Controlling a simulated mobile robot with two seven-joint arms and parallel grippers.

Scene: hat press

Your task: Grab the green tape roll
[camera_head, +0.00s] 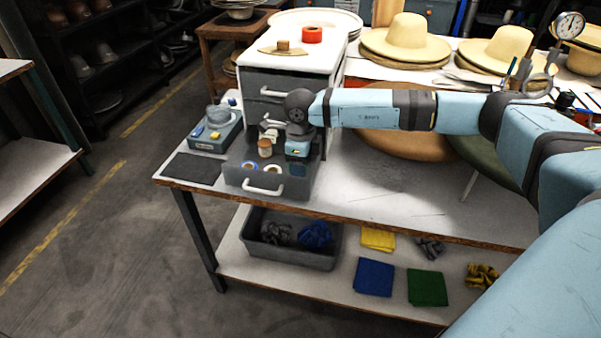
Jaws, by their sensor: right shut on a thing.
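My right arm reaches in from the right, and my right gripper (298,158) points down into the open grey drawer (240,185). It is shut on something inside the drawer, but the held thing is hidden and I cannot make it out. No green tape roll shows clearly. A blue tape roll (250,168) and a pale roll with a yellowish core (272,170) lie in the drawer left of the gripper. My left gripper is not in view.
A brown jar (265,148) stands in the drawer behind the rolls. The white-topped cabinet (330,55) rises behind, with a red tape roll (312,34) on top. A blue-grey box (215,135) stands left of the drawer.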

